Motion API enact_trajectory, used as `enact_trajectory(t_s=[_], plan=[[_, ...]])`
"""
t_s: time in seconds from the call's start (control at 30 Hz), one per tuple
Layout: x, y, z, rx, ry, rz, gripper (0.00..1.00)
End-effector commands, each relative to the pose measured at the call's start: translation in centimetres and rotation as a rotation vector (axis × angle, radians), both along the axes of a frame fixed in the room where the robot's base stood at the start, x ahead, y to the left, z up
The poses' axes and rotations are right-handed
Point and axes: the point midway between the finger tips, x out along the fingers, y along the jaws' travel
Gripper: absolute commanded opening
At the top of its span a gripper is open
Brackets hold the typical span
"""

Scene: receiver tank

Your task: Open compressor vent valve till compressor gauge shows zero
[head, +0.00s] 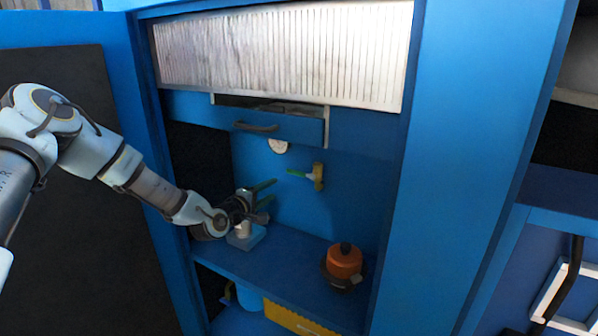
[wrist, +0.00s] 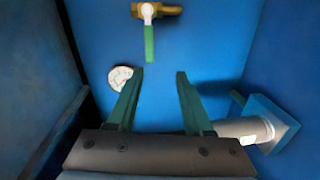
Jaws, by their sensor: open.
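The vent valve (head: 319,176) is a brass fitting on the blue back wall of the cabinet, with a green lever (head: 299,173) pointing left in the head view. In the wrist view the valve (wrist: 172,10) is at the top, and its green lever (wrist: 149,43) hangs toward my gripper. A round white gauge (head: 278,146) sits under the drawer, partly hidden by it; in the wrist view the gauge (wrist: 120,79) is beside the left finger. Its reading is too small to tell. My gripper (wrist: 160,74) is open and empty, below and apart from the lever.
A grey cylinder on a blue base (head: 246,237) stands on the shelf close to my gripper. An orange pot (head: 344,261) stands on the shelf at right. A blue drawer (head: 285,128) juts out above the gauge. Cabinet walls bound both sides.

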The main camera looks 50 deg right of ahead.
Motion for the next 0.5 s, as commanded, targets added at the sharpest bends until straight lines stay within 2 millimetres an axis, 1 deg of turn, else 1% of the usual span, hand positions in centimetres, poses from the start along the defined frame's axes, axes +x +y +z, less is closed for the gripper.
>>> enact_trajectory(t_s=[0.03, 0.13, 0.33, 0.5], plan=[[-0.3, -0.7, 0.1, -0.047, 0.028, 0.005, 0.51], [-0.6, -1.6, 0.5, -0.108, 0.061, 0.013, 0.51], [-0.5, -3.2, 0.9, -0.129, 0.072, 0.014, 0.51], [0.3, -6.1, 1.0, -0.128, 0.07, 0.014, 0.51]])
